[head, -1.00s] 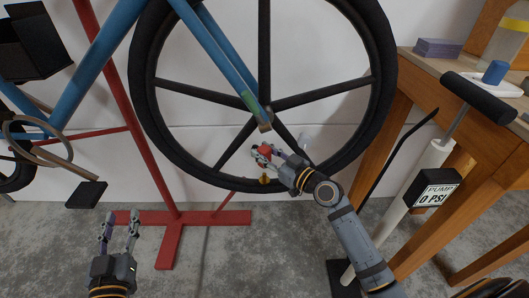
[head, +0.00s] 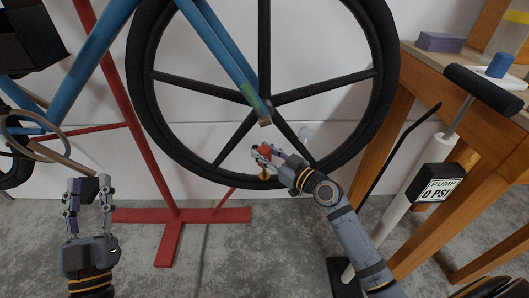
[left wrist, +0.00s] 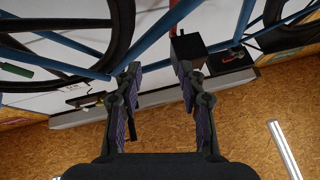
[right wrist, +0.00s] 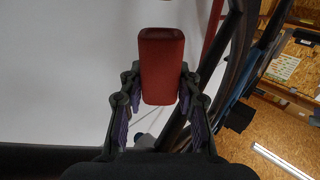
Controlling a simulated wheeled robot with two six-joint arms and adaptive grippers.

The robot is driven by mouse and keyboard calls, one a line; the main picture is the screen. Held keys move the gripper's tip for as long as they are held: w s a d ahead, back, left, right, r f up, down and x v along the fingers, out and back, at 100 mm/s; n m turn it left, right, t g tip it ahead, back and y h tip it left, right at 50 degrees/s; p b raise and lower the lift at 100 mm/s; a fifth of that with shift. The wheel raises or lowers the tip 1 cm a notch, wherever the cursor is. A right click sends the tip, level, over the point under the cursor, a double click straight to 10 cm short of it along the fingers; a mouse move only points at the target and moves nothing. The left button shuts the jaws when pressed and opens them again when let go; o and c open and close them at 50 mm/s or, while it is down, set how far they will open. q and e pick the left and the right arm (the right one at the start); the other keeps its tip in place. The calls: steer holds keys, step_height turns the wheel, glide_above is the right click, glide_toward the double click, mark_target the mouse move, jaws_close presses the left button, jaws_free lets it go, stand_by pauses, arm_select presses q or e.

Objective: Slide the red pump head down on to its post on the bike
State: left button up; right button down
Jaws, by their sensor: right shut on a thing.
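The red pump head (head: 264,148) is held in my right gripper (head: 262,154), in front of the lower part of the bike wheel (head: 314,170). In the right wrist view the red pump head (right wrist: 162,66) is a rounded block between the two fingers. A small brass-coloured piece, which looks like the post (head: 265,177), shows just below the pump head at the wheel's lower rim. I cannot tell whether they touch or line up. My left gripper (head: 89,188) is open and empty at the lower left, away from the wheel.
A red stand (head: 170,240) stands on the grey floor left of the wheel. The blue bike frame (head: 100,60) is above it. A floor pump (head: 440,182) reading 0 PSI stands at the right, by the wooden bench (head: 470,170).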

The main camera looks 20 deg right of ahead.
arm_select(q)
steer(key=shift+s+r+m+t+h, duration=0.1)
steer(key=shift+s+r+t, duration=0.25)
steer(key=shift+r, duration=0.3)
steer(key=shift+s+r+m+t+h, duration=0.1)
steer(key=shift+s+r+t, duration=0.2)
steer(key=shift+r, duration=0.35)
steer(key=shift+s+r+m+t+h, duration=0.1)
steer(key=shift+s+r+t, duration=0.25)
steer(key=shift+r, duration=0.3)
arm_select(e)
steer(key=shift+f, duration=0.35)
arm_select(q)
steer(key=shift+f+b, duration=0.1)
steer(key=shift+b, duration=0.2)
steer(key=shift+f+b, duration=0.3)
arm_select(e)
steer(key=shift+s+f, duration=0.1)
steer(key=shift+f, duration=0.1)
arm_select(q)
steer(key=shift+f, duration=0.1)
steer(key=shift+f, duration=0.2)
steer(key=shift+f+b, duration=0.1)
steer(key=shift+b, duration=0.25)
arm_select(e)
steer(key=shift+f, duration=0.1)
arm_select(q)
steer(key=shift+f+b, duration=0.9)
arm_select(e)
steer(key=shift+f, duration=0.75)
